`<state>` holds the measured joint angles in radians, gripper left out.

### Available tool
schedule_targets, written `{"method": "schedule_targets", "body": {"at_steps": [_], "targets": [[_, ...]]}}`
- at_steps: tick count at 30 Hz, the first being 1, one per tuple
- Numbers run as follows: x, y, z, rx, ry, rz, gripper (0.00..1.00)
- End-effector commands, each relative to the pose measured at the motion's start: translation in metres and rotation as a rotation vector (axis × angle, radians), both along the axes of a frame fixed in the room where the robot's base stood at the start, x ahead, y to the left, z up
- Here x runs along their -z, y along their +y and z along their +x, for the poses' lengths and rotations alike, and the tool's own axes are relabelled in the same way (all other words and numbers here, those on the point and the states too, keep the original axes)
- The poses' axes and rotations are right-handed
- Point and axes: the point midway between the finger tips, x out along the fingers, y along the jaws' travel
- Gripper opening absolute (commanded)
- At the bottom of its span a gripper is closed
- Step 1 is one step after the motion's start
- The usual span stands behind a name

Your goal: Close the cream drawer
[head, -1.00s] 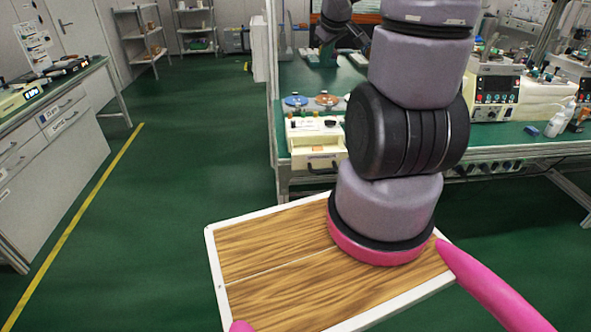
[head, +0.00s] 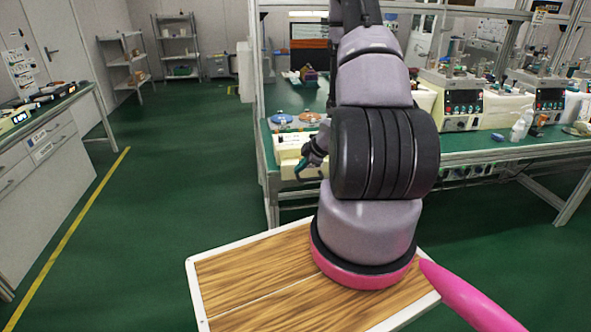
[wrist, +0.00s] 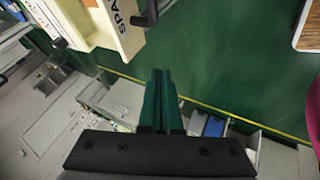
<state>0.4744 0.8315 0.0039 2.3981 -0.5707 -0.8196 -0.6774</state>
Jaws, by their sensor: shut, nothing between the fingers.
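The cream drawer (head: 288,168) juts from the front of a cream unit (head: 287,141) at the left end of the green bench. My arm hides part of it. In the wrist view the drawer's labelled front (wrist: 122,28) and black handle (wrist: 149,14) show at the upper left.
The green bench (head: 510,150) runs to the right with lapping machines (head: 462,103) on it. Copper and blue discs (head: 310,117) lie above the drawer unit. Open green floor (head: 170,190) lies to the left.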

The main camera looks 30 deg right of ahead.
Motion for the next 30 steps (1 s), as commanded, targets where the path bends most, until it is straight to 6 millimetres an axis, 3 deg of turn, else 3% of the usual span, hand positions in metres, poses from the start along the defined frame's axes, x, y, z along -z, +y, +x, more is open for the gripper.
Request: {"method": "schedule_targets", "body": {"at_steps": [12,19,30], "targets": [[0.070,0.021,0.048,-0.001,0.002,0.000,0.00],[0.066,0.011,0.078,0.001,-0.001,0.000,0.00],[0.066,0.008,0.085,0.001,0.001,0.000,0.00]]}}
